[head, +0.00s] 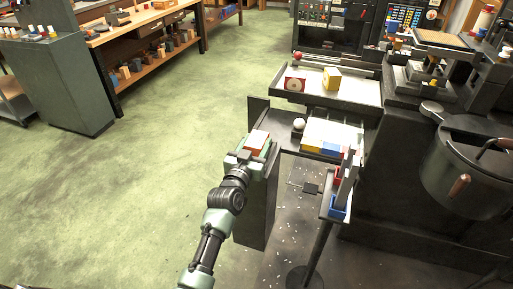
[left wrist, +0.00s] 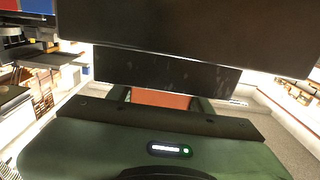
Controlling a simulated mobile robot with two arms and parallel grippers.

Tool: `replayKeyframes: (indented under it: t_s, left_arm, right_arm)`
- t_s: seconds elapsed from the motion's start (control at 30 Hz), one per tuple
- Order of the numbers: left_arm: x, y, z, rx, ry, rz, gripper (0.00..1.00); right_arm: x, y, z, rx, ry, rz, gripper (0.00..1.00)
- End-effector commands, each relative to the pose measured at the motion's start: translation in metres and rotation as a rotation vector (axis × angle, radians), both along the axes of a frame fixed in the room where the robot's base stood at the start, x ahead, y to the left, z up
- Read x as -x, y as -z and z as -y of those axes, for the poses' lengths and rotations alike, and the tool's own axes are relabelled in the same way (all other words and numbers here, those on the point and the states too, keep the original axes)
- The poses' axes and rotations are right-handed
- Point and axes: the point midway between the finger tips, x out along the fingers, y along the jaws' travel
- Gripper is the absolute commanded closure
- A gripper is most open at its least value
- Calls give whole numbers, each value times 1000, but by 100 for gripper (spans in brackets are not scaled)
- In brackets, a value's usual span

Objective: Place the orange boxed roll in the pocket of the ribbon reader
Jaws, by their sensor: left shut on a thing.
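My left gripper (head: 250,152) is shut on the orange boxed roll (head: 258,139), a small orange-red box, at the near left corner of the dark machine. In the left wrist view the orange face of the boxed roll (left wrist: 160,99) shows in a narrow strip between the gripper body and a dark panel (left wrist: 165,70). Most of the box is hidden there. Dark upright walls (head: 258,108) stand just behind the gripper in the head view. I cannot tell for certain which part is the ribbon reader's pocket, or whether the box touches it. My right gripper is not in view.
A white ball (head: 298,124) lies nearer. Green floor at left is clear.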

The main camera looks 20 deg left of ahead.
Motion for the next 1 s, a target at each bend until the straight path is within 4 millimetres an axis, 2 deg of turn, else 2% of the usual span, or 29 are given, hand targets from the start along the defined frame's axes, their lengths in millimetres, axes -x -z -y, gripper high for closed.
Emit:
replayKeyframes:
  t_s: [0.27,0.3,0.37,0.4,0.77,0.87,1.0]
  left_arm:
    - [0,3,0,0,0,-4,100]
    - [0,4,0,0,1,-5,47]
    - [0,3,0,0,0,-5,31]
    - [0,3,0,0,1,-5,28]
    - [2,0,0,0,1,-6,28]
    - [14,2,0,0,1,-7,28]
    - [42,2,-1,-1,0,-7,28]
  right_arm:
    - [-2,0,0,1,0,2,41]
    - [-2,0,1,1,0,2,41]
    - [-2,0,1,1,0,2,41]
    - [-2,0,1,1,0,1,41]
    - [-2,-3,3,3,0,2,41]
    - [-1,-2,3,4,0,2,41]
    - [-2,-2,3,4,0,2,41]
